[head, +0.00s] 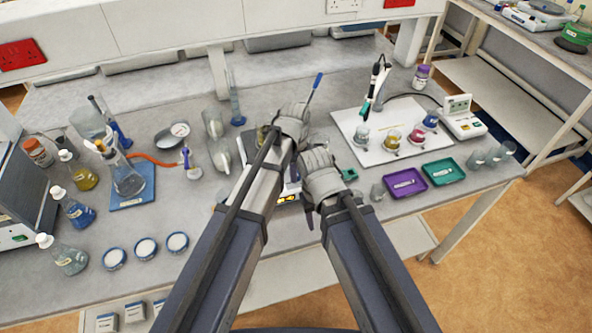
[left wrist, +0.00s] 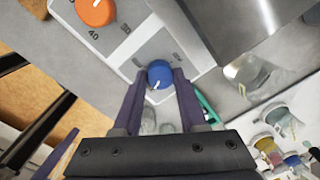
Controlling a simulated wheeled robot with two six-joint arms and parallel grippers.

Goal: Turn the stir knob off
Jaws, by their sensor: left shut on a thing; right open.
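The stir knob is a round blue knob (left wrist: 159,74) with a white pointer mark, on the pale front panel (left wrist: 150,50) of a hotplate stirrer. My left gripper (left wrist: 160,82) has its two dark fingers shut on the knob's sides in the left wrist view. The pointer is towards the lower left there. The print around it is too blurred to read. An orange knob (left wrist: 96,11) with numbers sits on the same panel, untouched. In the head view my arms hide most of the stirrer and the blue knob. My right gripper (head: 327,196) is open near the stirrer's front right.
A white mat (head: 381,149) with several coloured beakers lies to the right, beside purple (head: 404,184) and green (head: 443,172) trays. Several flasks and lidded dishes (head: 146,248) stand on the left. The bench's front edge is close below my arms.

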